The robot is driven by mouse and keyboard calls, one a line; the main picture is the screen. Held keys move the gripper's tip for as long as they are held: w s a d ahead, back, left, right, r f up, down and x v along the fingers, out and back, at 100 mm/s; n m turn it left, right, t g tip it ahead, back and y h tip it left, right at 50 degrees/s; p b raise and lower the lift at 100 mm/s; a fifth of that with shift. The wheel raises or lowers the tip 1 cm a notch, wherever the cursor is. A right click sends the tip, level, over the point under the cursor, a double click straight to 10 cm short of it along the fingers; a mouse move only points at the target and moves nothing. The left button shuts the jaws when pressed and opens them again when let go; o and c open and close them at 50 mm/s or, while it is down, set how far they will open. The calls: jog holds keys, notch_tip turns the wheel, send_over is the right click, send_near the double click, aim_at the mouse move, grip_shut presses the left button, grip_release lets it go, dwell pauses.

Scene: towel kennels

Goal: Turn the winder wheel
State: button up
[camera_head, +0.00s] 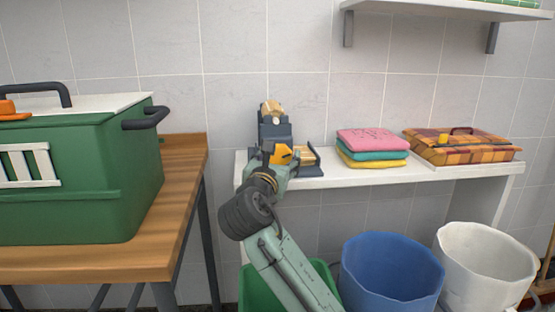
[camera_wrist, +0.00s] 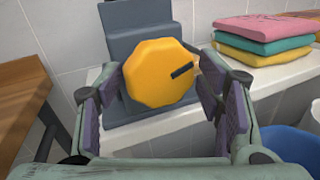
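The winder wheel (camera_wrist: 160,75) is a yellow, many-sided disc with a short dark bar right of its middle. It faces me on the front of a grey winder (camera_wrist: 140,20). In the head view the winder (camera_head: 275,130) stands upright at the left end of the white shelf, and a little of the yellow wheel (camera_head: 284,153) shows past my gripper (camera_head: 275,160). My gripper is open, its purple-padded fingers to the left and right of the wheel in the wrist view. Gaps show on both sides. I cannot tell how far the fingertips reach along its rim.
Folded pink, teal and yellow towels (camera_head: 372,148) and an orange plaid case (camera_head: 462,146) lie right along the white shelf (camera_head: 330,180). A green crate (camera_head: 75,170) stands on the wooden table (camera_head: 185,185) at left. Blue (camera_head: 390,275) and white (camera_head: 485,265) bins stand below.

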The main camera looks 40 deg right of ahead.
jog(key=c, duration=0.8)
